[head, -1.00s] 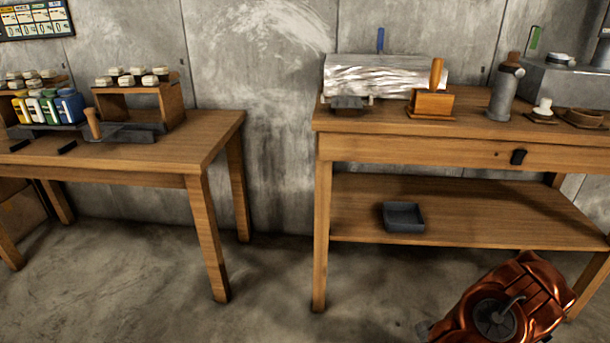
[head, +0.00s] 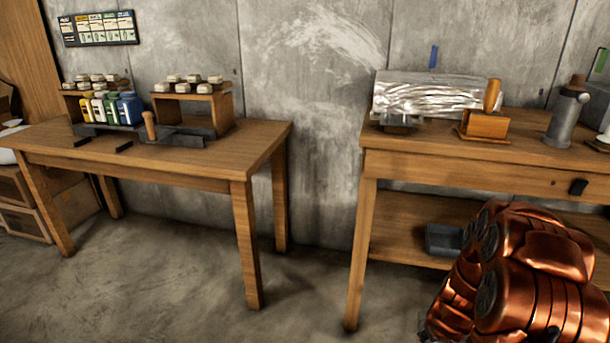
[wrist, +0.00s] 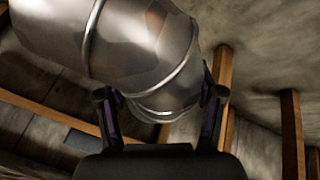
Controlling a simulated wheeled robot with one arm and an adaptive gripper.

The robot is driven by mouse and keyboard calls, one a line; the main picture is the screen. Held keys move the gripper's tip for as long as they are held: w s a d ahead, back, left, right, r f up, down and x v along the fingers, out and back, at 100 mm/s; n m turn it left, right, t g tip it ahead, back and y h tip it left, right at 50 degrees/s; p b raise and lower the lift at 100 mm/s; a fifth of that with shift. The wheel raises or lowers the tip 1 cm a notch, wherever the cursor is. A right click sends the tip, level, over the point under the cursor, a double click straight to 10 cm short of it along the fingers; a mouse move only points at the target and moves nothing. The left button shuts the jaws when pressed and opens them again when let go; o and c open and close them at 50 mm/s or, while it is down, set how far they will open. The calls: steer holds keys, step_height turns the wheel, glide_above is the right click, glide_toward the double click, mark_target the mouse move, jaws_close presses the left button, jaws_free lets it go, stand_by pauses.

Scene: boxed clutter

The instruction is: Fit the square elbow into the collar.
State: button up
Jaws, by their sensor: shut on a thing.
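A shiny grey metal elbow (wrist: 135,45) with raised seams fills the upper left and middle of the wrist view. My gripper (wrist: 160,103) is shut on its narrower end, with one dark finger on each side. The elbow's far end runs out of the picture, and whether its section is square cannot be told. In the head view my gripper and the elbow cannot be made out; my copper arm covers the lower right. I cannot pick out the collar for sure in either view. A foil-covered silver block (head: 432,96) lies on the right table.
The right table (head: 470,165) also holds a wooden block with a handle (head: 484,123) and a grey cylinder (head: 566,117). A dark tray (head: 443,240) sits on its lower shelf. The left table (head: 75,160) carries coloured bottles (head: 112,108) and small racks. Floor between the tables is open.

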steer(key=w+a+r, duration=0.2)
steer(key=a+r, duration=0.5)
steer(key=r, duration=0.3)
steer(key=w+a+r+m, duration=0.1)
steer(key=w+a+r, duration=0.2)
steer(key=a+r, duration=0.5)
steer(key=w+a+r+m+g, duration=0.1)
steer(key=w+a+r, duration=0.1)
steer(key=a+r, duration=0.6)
steer(key=shift+w+r+h, duration=0.2)
steer(key=shift+r+h, duration=0.1)
steer(key=shift+r, duration=2.7)
steer(key=shift+f, duration=0.1)
step_height(320, 180, up, 22)
steer(key=s+p, duration=0.1)
steer(key=p, duration=3.5)
steer(key=shift+p, duration=0.4)
steer(key=shift+a, duration=0.1)
